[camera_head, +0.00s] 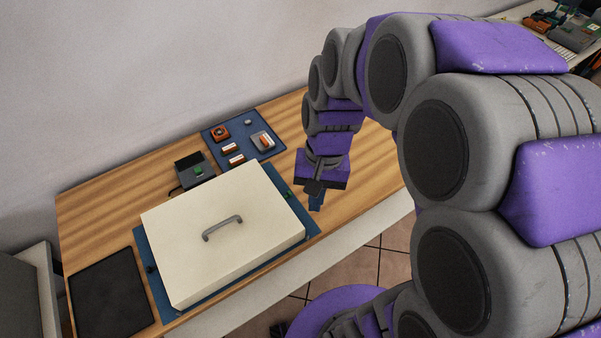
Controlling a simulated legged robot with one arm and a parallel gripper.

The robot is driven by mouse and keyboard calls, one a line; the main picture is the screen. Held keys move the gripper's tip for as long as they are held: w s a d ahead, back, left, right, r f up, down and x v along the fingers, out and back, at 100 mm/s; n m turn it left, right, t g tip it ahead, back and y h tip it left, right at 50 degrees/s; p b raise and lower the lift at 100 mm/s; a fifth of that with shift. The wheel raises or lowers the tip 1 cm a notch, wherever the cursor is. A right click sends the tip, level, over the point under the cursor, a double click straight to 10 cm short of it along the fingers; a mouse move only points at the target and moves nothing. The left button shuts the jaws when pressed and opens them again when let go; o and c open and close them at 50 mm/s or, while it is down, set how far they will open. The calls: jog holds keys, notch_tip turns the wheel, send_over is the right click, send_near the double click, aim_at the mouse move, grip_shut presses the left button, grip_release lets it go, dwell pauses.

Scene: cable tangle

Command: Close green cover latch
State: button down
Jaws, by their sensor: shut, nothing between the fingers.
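A cream cover (225,262) with a grey handle (222,228) sits on a blue base (313,228) on the wooden table. A small dark green piece (151,268), perhaps a latch, shows at the cover's left edge. Another small dark piece (289,193) shows at its right edge; I cannot tell whether either is open or closed. My gripper (316,204) is shut and empty. It points down, just right of the cover's upper right corner, apart from the cover in the picture.
A blue mat (246,127) with several small orange and white parts lies behind the cover. A dark device (187,162) with a green part stands left of it. A black mat (110,297) lies at the left. Bare wood (110,210) shows at the back left.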

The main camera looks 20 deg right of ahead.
aim_at(289, 192)
jog(key=w+f+m+y+p, duration=0.15)
jog(key=w+f+m, duration=0.3)
jog(key=w, duration=0.75)
jog(key=w+d+f+m+p, duration=0.4)
jog(key=w+d+f+m, duration=0.2)
jog(key=w+d+f, duration=0.35)
jog(key=shift+t+y, duration=0.4)
jog(key=shift+y, duration=0.05)
jog(key=b+x, duration=0.2)
jog(key=x, duration=0.7)
jog(key=shift+w+b, duration=0.1)
jog(key=shift+b, duration=0.3)
jog(key=a, duration=0.3)
jog(key=s+a+b, duration=0.1)
jog(key=a, duration=0.1)
jog(key=shift+a+f, duration=0.2)
jog(key=shift+f, duration=0.15)
jog(key=shift+d, duration=0.55)
jog(key=shift+s+a+r+p, duration=0.1)
jog(key=shift+s+a+p, duration=0.05)
jog(key=shift+a+p, duration=0.4)
jog(key=shift+s+a+r+p, duration=0.2)
jog(key=shift+a+p, duration=0.15)
jog(key=shift+a, duration=0.3)
jog(key=shift+a+f, duration=0.2)
jog(key=shift+a, duration=0.05)
jog(key=shift+d, duration=0.2)
